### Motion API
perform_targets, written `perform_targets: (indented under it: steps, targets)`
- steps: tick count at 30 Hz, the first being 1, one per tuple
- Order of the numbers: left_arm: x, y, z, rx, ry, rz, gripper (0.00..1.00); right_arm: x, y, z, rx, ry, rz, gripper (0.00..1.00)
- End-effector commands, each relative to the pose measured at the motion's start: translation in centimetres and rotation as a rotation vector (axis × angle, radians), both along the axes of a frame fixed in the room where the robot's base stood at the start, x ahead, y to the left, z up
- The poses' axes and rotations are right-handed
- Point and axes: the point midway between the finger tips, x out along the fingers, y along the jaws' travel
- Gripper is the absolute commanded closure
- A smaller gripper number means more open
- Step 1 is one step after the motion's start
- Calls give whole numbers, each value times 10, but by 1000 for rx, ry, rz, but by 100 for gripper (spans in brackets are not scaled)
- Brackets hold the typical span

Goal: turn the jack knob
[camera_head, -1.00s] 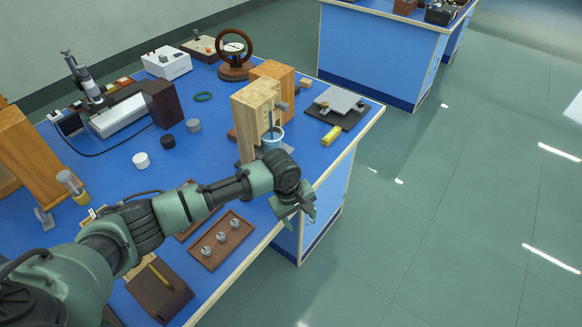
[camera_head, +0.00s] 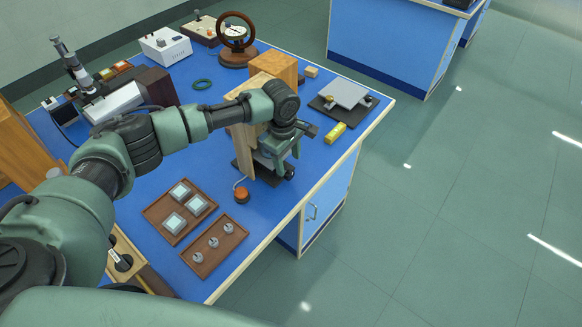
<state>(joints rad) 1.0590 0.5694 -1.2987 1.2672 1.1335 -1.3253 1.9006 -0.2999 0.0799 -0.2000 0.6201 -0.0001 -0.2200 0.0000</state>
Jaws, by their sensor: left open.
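My left gripper (camera_head: 276,155) is open, pointing down at the front of the wooden stand (camera_head: 242,148). Below and behind it is a low dark device (camera_head: 262,174), which looks like a jack; most of it is hidden by my gripper. A small dark round part (camera_head: 289,172), perhaps its knob, shows at its right, just below my fingers. I cannot tell whether they touch it. The beaker by the stand is mostly hidden. My right gripper is not in view.
An orange-brown round piece (camera_head: 242,195) and a tray with metal knobs (camera_head: 190,258) lie in front. A handwheel (camera_head: 236,57) stands behind.

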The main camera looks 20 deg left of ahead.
Motion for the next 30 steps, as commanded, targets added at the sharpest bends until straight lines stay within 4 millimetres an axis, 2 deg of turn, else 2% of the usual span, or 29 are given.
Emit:
perform_targets:
  steps: [6,10,15,22,27,28,30]
  targets:
    - [3,-2,-36,2,2,-1,46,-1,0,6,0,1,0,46]
    - [4,-2,-52,1,2,-1,46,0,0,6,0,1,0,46]
    - [6,-3,-62,0,0,-2,46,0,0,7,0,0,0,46]
    - [6,-2,-62,0,0,-3,46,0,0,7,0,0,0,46]
    - [6,-2,-62,0,0,-3,93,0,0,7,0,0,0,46]
    - [6,-2,-62,0,0,-3,100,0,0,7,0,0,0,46]
    - [6,-2,-62,0,0,-3,100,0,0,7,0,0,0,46]
